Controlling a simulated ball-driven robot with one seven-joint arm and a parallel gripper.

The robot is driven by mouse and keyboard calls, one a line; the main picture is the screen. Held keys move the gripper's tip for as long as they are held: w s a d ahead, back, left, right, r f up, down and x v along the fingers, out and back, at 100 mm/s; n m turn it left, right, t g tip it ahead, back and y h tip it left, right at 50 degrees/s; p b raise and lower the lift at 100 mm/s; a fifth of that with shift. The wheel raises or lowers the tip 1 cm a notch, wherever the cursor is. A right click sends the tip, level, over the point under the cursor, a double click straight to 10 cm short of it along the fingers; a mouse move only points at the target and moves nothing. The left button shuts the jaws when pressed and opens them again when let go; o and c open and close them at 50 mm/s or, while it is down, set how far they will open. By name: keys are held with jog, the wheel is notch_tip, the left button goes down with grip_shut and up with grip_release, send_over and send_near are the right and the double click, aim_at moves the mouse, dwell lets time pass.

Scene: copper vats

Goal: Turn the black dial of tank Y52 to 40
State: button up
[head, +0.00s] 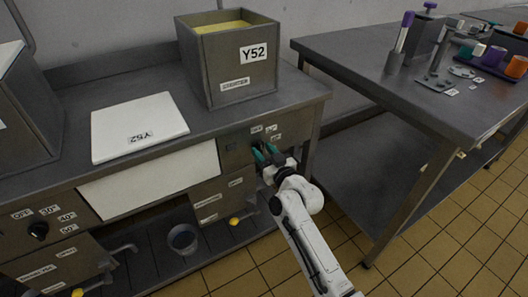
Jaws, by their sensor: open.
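Tank Y52 (228,65) is a square metal vat with yellow contents, standing on the counter at the upper middle of the head view. Its control panel (228,152) is on the counter front below it, with small white temperature labels (271,128) along the top right. My gripper (265,152), with green fingertips, is open at this panel, just below the labels. The black dial of Y52 cannot be made out; the fingers cover the place beside the labels. I cannot tell whether they touch the dial or where it points.
A white lid marked Y52 (140,127) lies on the counter. Another black dial (38,231) with labels is at the lower left. Yellow-handled drain taps (234,221) sit below. A metal table (420,75) with colored cups stands right; tiled floor is free in front.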

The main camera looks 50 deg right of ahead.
jog(key=shift+c, duration=0.4)
grip_shut()
jog(key=shift+m, duration=0.4)
jog(key=m, duration=0.3)
jog(key=shift+m+p, duration=0.4)
jog(key=m+p, duration=0.1)
jog(key=m, duration=0.3)
jog(key=shift+d+m, duration=0.15)
jog(key=shift+m, duration=0.15)
jog(key=shift+f+m+p, duration=0.15)
jog(key=shift+m+p, duration=0.3)
jog(key=shift+m, duration=1.65)
jog(key=shift+f+m+p, duration=0.1)
jog(key=shift+m+p, duration=0.3)
jog(key=shift+m, duration=1.7)
jog(key=shift+s, duration=0.1)
jog(key=shift+d, duration=0.1)
